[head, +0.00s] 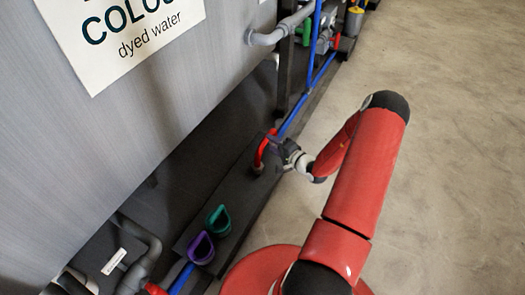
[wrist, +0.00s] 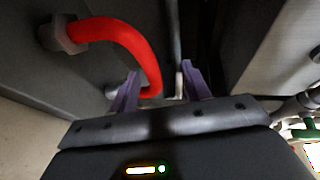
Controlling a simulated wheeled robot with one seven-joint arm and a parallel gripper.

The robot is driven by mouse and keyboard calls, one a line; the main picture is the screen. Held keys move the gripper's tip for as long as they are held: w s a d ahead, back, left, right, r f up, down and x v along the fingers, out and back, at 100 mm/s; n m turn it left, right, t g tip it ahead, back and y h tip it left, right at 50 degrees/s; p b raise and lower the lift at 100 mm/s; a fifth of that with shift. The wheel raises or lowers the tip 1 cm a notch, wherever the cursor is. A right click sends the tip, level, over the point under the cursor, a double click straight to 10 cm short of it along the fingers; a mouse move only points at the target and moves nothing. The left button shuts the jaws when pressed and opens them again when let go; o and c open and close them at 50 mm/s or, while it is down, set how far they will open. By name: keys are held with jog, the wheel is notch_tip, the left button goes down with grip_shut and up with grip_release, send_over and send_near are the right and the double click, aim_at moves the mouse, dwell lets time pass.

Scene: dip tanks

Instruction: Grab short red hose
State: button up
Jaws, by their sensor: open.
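The short red hose (head: 263,151) is a curved red piece on the dark ledge at the foot of the grey tank, in the middle of the head view. In the wrist view the red hose (wrist: 120,36) bends from a grey fitting at upper left down to between the fingers' left side. My gripper (head: 278,143) is at the hose's right side in the head view. In the wrist view my gripper (wrist: 160,88) is open, with two purple fingers. The hose's lower end lies close to the left finger. I cannot tell whether they touch.
A green cup-like part (head: 217,221) and a purple one (head: 201,248) stand on the ledge nearer me. A blue pipe (head: 294,116) runs along behind the gripper. The grey tank (head: 150,120) with a sign rises at left. The concrete floor (head: 450,110) at right is clear.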

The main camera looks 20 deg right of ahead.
jog(key=w+f+h+b, duration=0.1)
jog(key=w+f, duration=0.2)
jog(key=w, duration=0.4)
jog(key=shift+w+a+m+b, duration=0.3)
jog(key=shift+w+a+m, duration=0.05)
jog(key=shift+w+m, duration=0.05)
grip_shut()
dwell(1.2)
